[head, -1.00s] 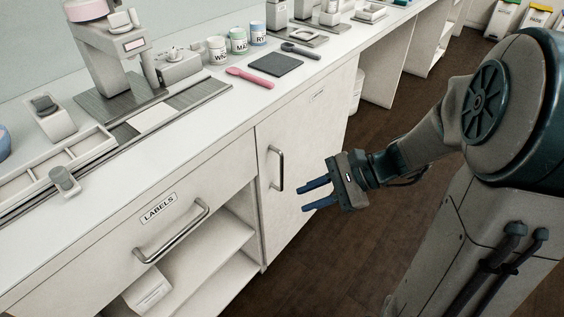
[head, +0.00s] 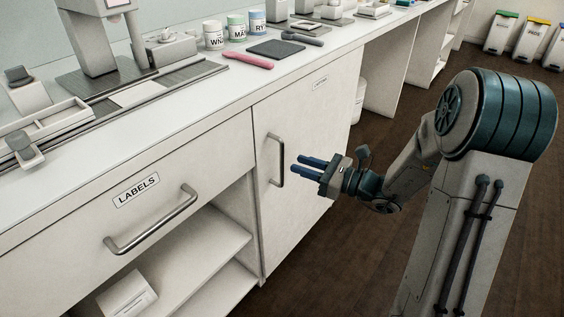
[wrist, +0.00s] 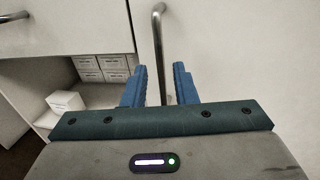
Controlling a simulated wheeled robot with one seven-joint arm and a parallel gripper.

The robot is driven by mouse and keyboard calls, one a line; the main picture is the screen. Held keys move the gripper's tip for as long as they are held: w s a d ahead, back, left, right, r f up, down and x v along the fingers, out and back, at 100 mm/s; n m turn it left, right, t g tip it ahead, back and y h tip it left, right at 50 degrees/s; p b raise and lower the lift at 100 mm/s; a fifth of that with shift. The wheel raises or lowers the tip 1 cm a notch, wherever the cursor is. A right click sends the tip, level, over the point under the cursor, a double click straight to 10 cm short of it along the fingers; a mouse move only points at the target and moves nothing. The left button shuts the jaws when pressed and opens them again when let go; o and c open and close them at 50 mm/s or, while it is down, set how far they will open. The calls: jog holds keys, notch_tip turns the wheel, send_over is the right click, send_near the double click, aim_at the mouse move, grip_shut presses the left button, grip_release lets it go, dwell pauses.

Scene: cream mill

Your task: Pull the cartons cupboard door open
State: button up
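The cartons cupboard door (head: 305,160) is a pale panel under the counter and looks shut; its small label is too small to read clearly. Its vertical metal bar handle (head: 281,160) is near the door's left edge. My gripper (head: 298,165) is open, with blue fingers pointing at the door just right of the handle. In the wrist view, the handle (wrist: 159,50) runs down between the two fingers (wrist: 159,85) of my gripper. In the head view the fingertips look close to the handle; I cannot tell if they touch it.
The LABELS drawer (head: 138,215) with its bar handle (head: 155,222) is left of the door, above open shelves (head: 200,245) holding white boxes. The countertop (head: 150,125) carries jars, a pink scoop and a dark pad. Brown floor (head: 400,130) lies clear right of the door.

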jog(key=b+x, duration=0.1)
jog(key=x, duration=0.5)
jog(key=shift+w+a, duration=0.1)
jog(key=shift+a, duration=0.15)
grip_shut()
